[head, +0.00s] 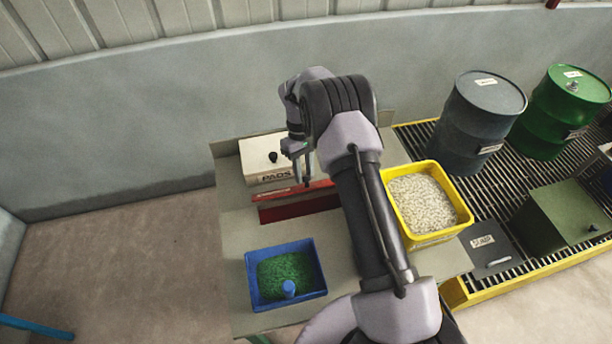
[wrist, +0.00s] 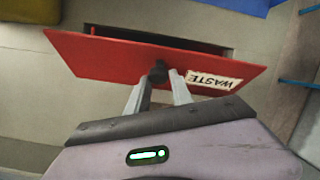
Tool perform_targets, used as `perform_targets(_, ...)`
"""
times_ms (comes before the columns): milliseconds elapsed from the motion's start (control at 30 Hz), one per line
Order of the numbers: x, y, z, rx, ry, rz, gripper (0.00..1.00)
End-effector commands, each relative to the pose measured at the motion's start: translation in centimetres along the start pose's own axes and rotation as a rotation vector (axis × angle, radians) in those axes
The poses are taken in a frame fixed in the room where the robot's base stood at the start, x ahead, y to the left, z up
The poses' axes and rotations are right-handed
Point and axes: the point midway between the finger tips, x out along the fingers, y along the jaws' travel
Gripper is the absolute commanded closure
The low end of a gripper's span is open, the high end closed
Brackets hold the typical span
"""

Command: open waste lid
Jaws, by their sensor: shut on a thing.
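The red waste lid (wrist: 120,62) fills the upper part of the wrist view, with a white WASTE label (wrist: 214,80) on it. It is tilted up, and a dark gap (wrist: 160,42) shows behind it. My gripper (wrist: 158,78) is shut on the black knob (wrist: 158,70) of the lid. In the head view, my gripper (head: 301,178) is over the red lid (head: 277,194), at the back of a dark red opening (head: 300,208) in the bench. My arm hides the right end of the lid and opening there.
A white PADS box (head: 262,164) with a black knob stands behind the lid. A blue bin (head: 254,296) of green granules is in front, and a yellow bin (head: 432,238) of pale granules is at right.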

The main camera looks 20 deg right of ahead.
Motion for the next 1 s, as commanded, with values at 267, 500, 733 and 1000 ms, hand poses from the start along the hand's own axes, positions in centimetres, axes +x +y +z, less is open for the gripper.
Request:
perform_targets(267,-0.4,0.9,-1.1,-0.004,0.004,0.011,1.00)
perform_targets(500,-0.5,1.1,-1.4,-0.004,0.003,0.011,1.00)
perform_targets(733,-0.5,1.2,-1.5,-0.004,0.002,0.012,1.00)
perform_targets(1000,-0.4,1.2,-1.4,-0.003,0.001,0.011,0.61)
